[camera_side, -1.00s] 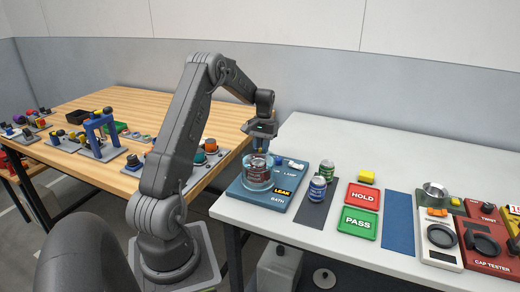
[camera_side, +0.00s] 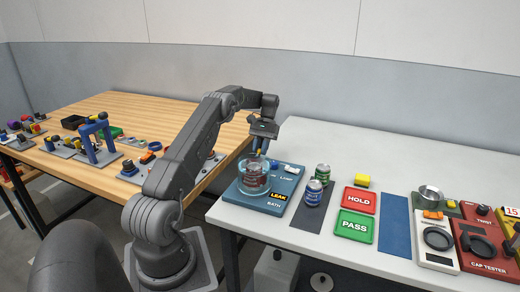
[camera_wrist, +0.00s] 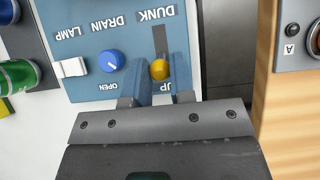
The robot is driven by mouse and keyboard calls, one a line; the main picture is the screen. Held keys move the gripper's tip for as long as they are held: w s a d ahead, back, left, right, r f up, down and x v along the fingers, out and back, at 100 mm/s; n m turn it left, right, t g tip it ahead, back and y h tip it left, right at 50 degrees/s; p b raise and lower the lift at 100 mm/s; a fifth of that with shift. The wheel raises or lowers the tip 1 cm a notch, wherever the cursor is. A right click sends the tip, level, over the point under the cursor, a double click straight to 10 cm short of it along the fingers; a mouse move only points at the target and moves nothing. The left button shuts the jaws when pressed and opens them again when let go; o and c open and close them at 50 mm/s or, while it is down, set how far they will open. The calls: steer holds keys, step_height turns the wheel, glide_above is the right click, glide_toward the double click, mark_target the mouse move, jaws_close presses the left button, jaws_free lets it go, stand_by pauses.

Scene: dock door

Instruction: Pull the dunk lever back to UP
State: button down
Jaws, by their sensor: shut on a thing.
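The dunk lever's yellow knob (camera_wrist: 160,69) is at the UP end of its dark slot (camera_wrist: 159,38) in the wrist view, the lettering upside down. My gripper (camera_wrist: 162,74) is shut on the knob, with one blue-grey finger on each side. In the side view my gripper (camera_side: 260,150) points down at the far side of the blue leak bath panel (camera_side: 275,206). A clear round tank (camera_side: 242,186) with a reddish can (camera_side: 256,181) inside stands on the panel, nearer the camera. The can's exact height in the tank is hard to tell.
A blue drain knob (camera_wrist: 110,62) and a white lamp switch (camera_wrist: 71,67) sit beside the slot. Two cans, one green (camera_side: 323,172) and one blue (camera_side: 314,193), stand on a dark mat. Red HOLD (camera_side: 360,200) and green PASS (camera_side: 355,226) trays lie further right.

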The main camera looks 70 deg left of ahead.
steer(key=c, duration=1)
jaws_free()
steer(key=r, duration=0.4)
steer(key=shift+s+a+r, duration=0.1)
steer(key=shift+s+r, duration=0.15)
steer(key=shift+r, duration=0.1)
steer(key=s+a+r, duration=0.2)
steer(key=s+r, duration=0.4)
steer(key=s, duration=0.5)
steer(key=shift+a+r, duration=0.2)
steer(key=shift+a, duration=0.15)
steer(key=shift+w, duration=0.15)
